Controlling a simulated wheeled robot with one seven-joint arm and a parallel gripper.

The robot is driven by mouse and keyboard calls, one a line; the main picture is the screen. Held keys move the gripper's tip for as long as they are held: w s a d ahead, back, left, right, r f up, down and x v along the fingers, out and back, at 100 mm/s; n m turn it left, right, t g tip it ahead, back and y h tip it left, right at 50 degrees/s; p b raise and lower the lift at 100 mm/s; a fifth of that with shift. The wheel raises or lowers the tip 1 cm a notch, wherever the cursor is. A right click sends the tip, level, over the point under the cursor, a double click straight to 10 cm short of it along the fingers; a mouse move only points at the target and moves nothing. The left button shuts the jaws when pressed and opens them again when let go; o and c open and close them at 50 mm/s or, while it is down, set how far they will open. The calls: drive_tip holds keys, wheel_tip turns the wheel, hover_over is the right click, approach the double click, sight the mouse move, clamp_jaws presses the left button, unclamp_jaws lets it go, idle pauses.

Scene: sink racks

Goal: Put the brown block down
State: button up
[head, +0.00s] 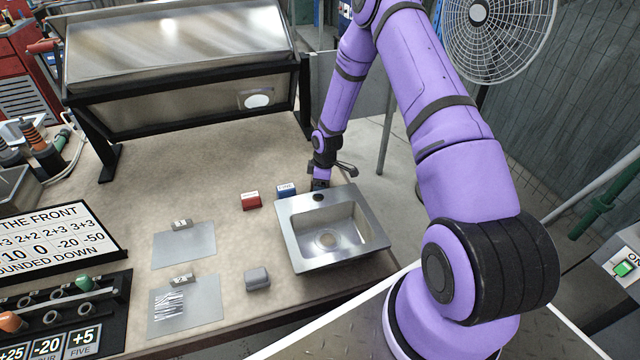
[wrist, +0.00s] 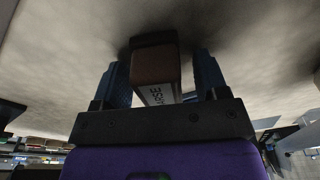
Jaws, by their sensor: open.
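In the wrist view a brown block (wrist: 153,67) with a pale lettered label on one side sits between the two fingers of my gripper (wrist: 162,62). The fingers are open, with a small gap between the block and the right finger. The block's far end meets a dark patch on the tan surface, so it appears to rest on the table. In the head view my gripper (head: 320,184) is low over the table, just behind the sink. The brown block cannot be made out there.
A metal sink (head: 292,237) stands in front of my gripper. A blue block (head: 286,191) and a red block (head: 251,200) stand to its left. A grey block (head: 257,278) and two grey plates (head: 184,250) (head: 205,301) lie further left. Bare table (head: 200,190) lies behind them.

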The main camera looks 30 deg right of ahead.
drive_tip(key=r, duration=0.8)
drive_tip(key=d+r, duration=0.1)
drive_tip(key=r, duration=0.3)
drive_tip(key=shift+s+d, duration=0.1)
drive_tip(key=shift+s, duration=0.3)
drive_tip(key=s+a+r+m+t+h, duration=0.15)
drive_tip(key=s+r, duration=0.25)
drive_tip(key=r, duration=0.6)
drive_tip(key=s+a+r+m, duration=0.2)
drive_tip(key=s+r, duration=0.1)
drive_tip(key=r, duration=0.6)
drive_tip(key=s+a+r+m+h, duration=0.15)
drive_tip(key=s+r, duration=0.25)
drive_tip(key=r, duration=0.6)
drive_tip(key=s+a+r+m+t, duration=0.1)
drive_tip(key=s+r, duration=0.3)
drive_tip(key=s, duration=0.4)
drive_tip(key=s+a+r+m+t+y, duration=0.1)
drive_tip(key=s+a+r+m, duration=0.1)
drive_tip(key=s, duration=0.5)
drive_tip(key=s+a+r+m+t, duration=0.1)
drive_tip(key=s+a+r+m, duration=0.1)
drive_tip(key=s+r, duration=0.4)
drive_tip(key=s+m, duration=0.1)
drive_tip(key=s, duration=0.1)
drive_tip(key=shift+s+y, duration=0.35)
drive_tip(key=shift+y, duration=0.05)
drive_tip(key=shift+a, duration=0.1)
